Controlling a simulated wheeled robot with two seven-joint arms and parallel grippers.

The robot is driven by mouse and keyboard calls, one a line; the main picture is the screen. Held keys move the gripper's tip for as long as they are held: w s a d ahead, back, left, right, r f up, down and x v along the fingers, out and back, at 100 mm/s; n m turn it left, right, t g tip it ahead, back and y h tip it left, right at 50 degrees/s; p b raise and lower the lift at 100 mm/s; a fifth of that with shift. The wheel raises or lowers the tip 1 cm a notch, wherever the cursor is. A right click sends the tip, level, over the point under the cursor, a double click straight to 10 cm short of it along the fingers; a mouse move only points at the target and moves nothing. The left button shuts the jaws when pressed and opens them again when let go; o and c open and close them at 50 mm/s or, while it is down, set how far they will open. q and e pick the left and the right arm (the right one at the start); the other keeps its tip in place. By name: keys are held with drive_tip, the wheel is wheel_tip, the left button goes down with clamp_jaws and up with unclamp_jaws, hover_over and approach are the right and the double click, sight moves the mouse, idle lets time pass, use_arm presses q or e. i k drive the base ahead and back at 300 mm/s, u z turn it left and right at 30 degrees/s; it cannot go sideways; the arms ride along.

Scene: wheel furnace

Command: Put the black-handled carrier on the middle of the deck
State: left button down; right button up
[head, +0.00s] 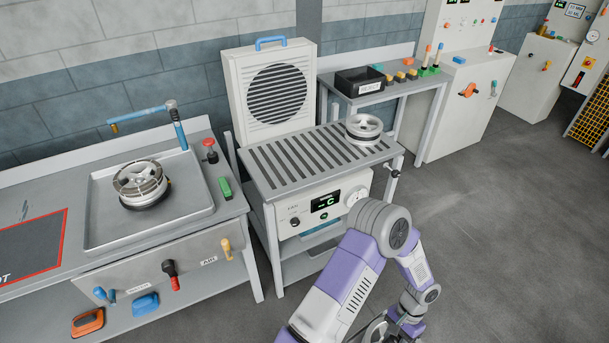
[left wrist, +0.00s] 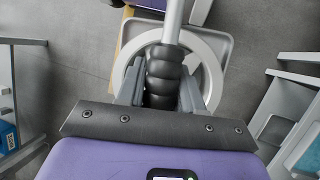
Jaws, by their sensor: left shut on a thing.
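The black-handled carrier is in my left gripper (left wrist: 160,90). In the left wrist view its ribbed black handle (left wrist: 162,72) stands between the two grey fingers, which are shut on it. A metal rod runs from the handle, and a pale round ring (left wrist: 213,78) shows beneath it, over the floor. In the head view the purple and white arm reaches to the bottom edge, where the gripper and carrier are mostly cut off. The slatted grey deck (head: 290,165) is up and left of them, with its middle bare. My right gripper is not in view.
A silver wheel (head: 364,126) sits at the deck's right back. A louvred panel (head: 283,62) stands behind the deck. Another wheel (head: 140,182) sits in a tray on the left bench. A black bin (head: 359,80) stands on the back table. Grey floor on the right is clear.

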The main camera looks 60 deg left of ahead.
sight(293, 158)
drive_tip(key=u, duration=0.5)
drive_tip(key=i, duration=0.6)
drive_tip(key=u, duration=1)
drive_tip(key=i, duration=0.35)
drive_tip(key=u, duration=0.4)
